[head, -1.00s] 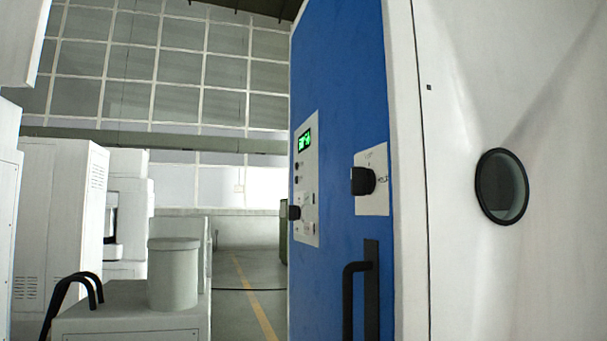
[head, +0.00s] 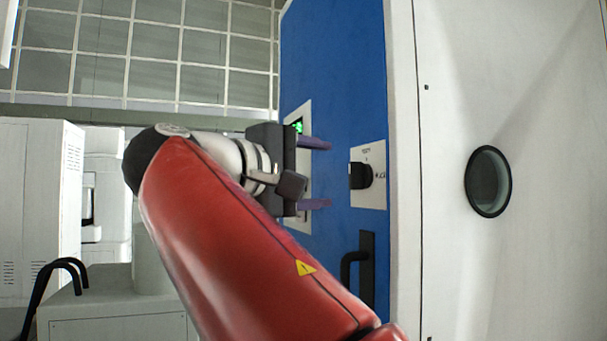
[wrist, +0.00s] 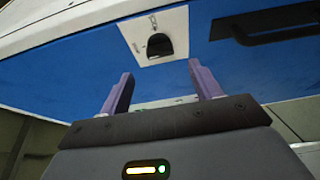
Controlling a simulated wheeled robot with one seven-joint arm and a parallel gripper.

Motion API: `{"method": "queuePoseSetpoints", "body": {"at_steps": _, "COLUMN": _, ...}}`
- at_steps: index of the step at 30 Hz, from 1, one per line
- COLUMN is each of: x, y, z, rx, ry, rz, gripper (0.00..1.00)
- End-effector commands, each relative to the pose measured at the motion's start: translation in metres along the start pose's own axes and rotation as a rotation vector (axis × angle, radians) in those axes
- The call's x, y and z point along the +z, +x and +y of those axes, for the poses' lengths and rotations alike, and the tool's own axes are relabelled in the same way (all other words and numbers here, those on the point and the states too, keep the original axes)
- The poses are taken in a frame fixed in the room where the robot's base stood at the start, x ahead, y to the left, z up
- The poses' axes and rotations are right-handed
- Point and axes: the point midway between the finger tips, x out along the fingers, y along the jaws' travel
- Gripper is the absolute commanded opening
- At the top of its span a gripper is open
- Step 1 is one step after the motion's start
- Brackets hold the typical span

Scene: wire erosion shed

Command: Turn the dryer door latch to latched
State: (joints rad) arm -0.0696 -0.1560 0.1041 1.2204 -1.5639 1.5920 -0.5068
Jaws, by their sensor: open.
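The dryer door latch is a black knob (head: 361,175) on a white plate (head: 376,196) on the blue panel (head: 340,60). In the wrist view the black knob (wrist: 159,45) is beyond the fingertips, near the top middle, its plate carrying small marks I cannot read. My gripper (head: 318,173) is open, its two purple fingers spread one above the other in the head view, to the left of the knob and apart from it. In the wrist view my gripper (wrist: 160,75) has nothing between its fingers.
A black door handle (head: 357,270) is below the latch plate. A control panel with a green display (head: 297,126) is partly hidden behind my gripper. A round window (head: 488,182) is in the white side wall. White cabinets (head: 38,200) stand at left.

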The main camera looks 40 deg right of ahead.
Motion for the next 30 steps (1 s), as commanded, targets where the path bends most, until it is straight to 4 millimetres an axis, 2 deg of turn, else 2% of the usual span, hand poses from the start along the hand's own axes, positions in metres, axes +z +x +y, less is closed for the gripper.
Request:
{"method": "queuePoseSetpoints", "body": {"at_steps": 13, "x": 0.001, "y": 0.064, "z": 0.001, "rx": 0.0, "ry": 0.001, "rz": -0.003, "gripper": 0.64}}
{"method": "queuePoseSetpoints", "body": {"at_steps": 18, "x": 0.001, "y": 0.074, "z": 0.0, "rx": 0.0, "ry": 0.001, "rz": -0.002, "gripper": 0.64}}
{"method": "queuePoseSetpoints", "body": {"at_steps": 25, "x": 0.001, "y": 0.075, "z": 0.0, "rx": 0.0, "ry": 0.001, "rz": 0.0, "gripper": 0.64}}
{"method": "queuePoseSetpoints", "body": {"at_steps": 26, "x": 0.001, "y": 0.075, "z": 0.0, "rx": 0.0, "ry": 0.001, "rz": 0.0, "gripper": 0.62}}
{"method": "queuePoseSetpoints", "body": {"at_steps": 30, "x": 0.001, "y": 0.075, "z": 0.0, "rx": 0.0, "ry": 0.001, "rz": 0.0, "gripper": 0.44}}
